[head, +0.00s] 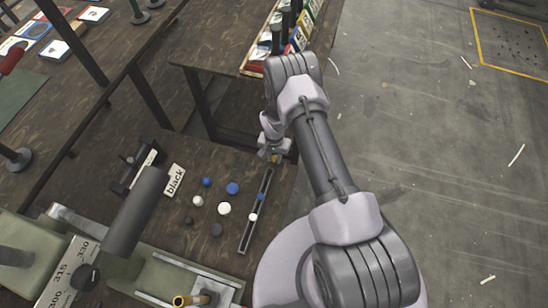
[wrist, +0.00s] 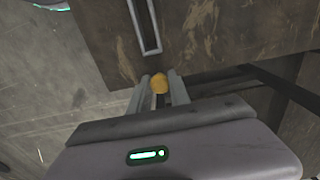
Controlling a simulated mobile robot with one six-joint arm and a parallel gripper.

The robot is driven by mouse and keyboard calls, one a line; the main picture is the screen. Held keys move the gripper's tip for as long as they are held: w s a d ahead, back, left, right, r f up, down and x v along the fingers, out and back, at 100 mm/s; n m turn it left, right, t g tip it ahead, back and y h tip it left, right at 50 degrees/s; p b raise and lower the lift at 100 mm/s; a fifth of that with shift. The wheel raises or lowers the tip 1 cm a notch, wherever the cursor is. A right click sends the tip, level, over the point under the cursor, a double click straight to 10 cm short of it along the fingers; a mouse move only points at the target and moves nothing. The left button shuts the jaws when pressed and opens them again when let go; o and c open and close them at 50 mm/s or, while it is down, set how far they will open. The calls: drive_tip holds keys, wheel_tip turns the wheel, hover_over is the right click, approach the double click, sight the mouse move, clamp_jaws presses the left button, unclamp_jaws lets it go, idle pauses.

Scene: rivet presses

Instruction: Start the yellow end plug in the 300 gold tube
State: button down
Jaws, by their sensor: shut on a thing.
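My gripper (wrist: 158,92) is shut on the yellow end plug (wrist: 158,82), whose rounded end shows between the fingertips in the wrist view. In the head view my gripper (head: 274,154) is small, at the table's right edge beyond the slotted rail, and partly behind my arm. A gold tube (head: 184,300) shows at the bottom edge of the head view, its open end facing left on the green press. Most of the tube is cut off by the frame. The plug and tube are well apart.
Blue, white and dark plugs lie on the wooden table beside a slotted rail (head: 255,212) and a sign reading "black" (head: 174,180). A dark cylinder (head: 136,212) rises over the press, near a 300/315/330 scale (head: 66,275). Open floor lies right.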

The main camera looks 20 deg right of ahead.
sight(274, 157)
drive_tip(key=c, duration=1.1)
unclamp_jaws()
wheel_tip(274, 157, up, 17)
drive_tip(key=p, duration=0.6)
drive_tip(key=shift+r, duration=0.2)
